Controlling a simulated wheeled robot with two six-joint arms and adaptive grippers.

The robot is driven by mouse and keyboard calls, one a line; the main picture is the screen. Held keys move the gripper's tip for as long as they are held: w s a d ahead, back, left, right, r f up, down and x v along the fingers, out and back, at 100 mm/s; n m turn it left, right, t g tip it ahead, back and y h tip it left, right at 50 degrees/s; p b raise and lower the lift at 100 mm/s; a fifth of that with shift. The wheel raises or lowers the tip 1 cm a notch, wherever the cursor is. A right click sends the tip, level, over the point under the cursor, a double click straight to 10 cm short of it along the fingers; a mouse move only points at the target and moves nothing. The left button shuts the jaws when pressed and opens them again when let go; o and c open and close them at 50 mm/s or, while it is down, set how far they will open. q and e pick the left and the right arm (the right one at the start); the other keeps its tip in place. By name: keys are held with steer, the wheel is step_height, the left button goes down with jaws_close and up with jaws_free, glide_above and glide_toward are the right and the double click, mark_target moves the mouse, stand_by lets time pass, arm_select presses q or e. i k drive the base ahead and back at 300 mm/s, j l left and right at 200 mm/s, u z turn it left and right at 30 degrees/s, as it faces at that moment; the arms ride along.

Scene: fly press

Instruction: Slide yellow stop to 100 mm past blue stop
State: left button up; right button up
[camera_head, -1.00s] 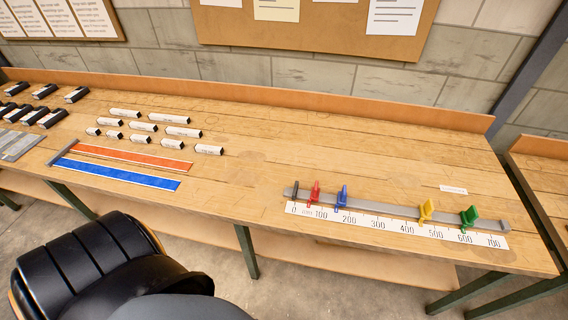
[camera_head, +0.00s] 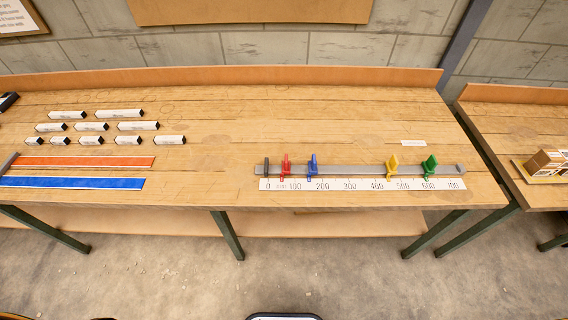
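A grey rail (camera_head: 350,170) lies on the right part of the bench, with a white millimetre scale (camera_head: 335,184) along its front edge. The yellow stop (camera_head: 391,166) sits on the rail at about 450 on the scale. The blue stop (camera_head: 312,164) sits at about 160 to 170. A red stop (camera_head: 286,165) is left of the blue one, near 70. A green stop (camera_head: 430,165) is right of the yellow one, near 600. A dark post (camera_head: 266,167) stands at the zero end. Neither of my grippers is in view.
The wooden bench (camera_head: 230,110) holds several labelled blocks (camera_head: 90,127) at the left, with an orange strip (camera_head: 85,162) and a blue strip (camera_head: 75,183). A small label (camera_head: 413,142) lies behind the rail. A second bench (camera_head: 520,125) stands at the right, past a gap.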

mark_target(392, 165)
steer(key=z, duration=1.35)
